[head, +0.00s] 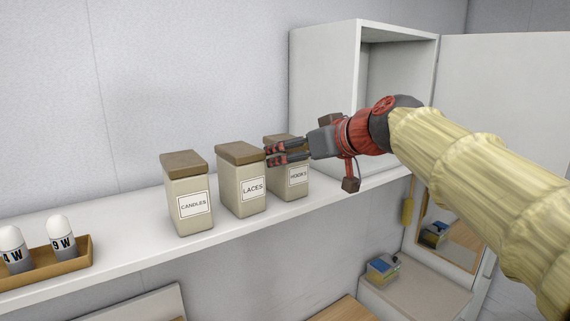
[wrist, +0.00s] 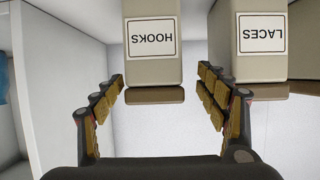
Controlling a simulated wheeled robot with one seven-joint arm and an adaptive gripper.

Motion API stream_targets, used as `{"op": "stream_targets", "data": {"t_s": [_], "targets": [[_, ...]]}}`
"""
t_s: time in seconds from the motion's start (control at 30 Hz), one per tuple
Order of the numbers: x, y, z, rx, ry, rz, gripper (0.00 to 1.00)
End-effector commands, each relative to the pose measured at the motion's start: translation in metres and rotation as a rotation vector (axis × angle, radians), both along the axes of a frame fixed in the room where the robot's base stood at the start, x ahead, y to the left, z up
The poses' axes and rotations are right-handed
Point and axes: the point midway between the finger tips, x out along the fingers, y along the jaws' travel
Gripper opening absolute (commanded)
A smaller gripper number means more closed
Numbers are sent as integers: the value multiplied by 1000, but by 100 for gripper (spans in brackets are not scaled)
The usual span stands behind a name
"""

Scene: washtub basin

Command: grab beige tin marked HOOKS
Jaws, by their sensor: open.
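The beige tin marked HOOKS (head: 296,181) stands upright on the white shelf, at the right end of a row of three tins with brown lids. My gripper (head: 268,154) is in front of it in the head view and hides part of its lid and upper body. In the wrist view the HOOKS tin (wrist: 153,45) appears upside down, between the lines of my two open fingers (wrist: 163,88). Its lid edge lies near the fingertips; whether they touch it I cannot tell. The gripper holds nothing.
The LACES tin (head: 242,184) stands close left of the HOOKS tin; it also shows in the wrist view (wrist: 260,40). The CANDLES tin (head: 188,200) is further left. An open white cabinet (head: 325,75) stands behind right. A wooden tray (head: 75,262) with bulb-like items is at far left.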

Motion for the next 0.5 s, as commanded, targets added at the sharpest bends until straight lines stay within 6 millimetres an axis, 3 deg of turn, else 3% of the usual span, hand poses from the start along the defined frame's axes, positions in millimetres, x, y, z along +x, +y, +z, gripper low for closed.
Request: {"op": "stream_targets", "data": {"t_s": [0.23,0.5], "targets": [[31,14,-10,-1,3,1,74],[38,19,-14,0,0,-1,74]]}}
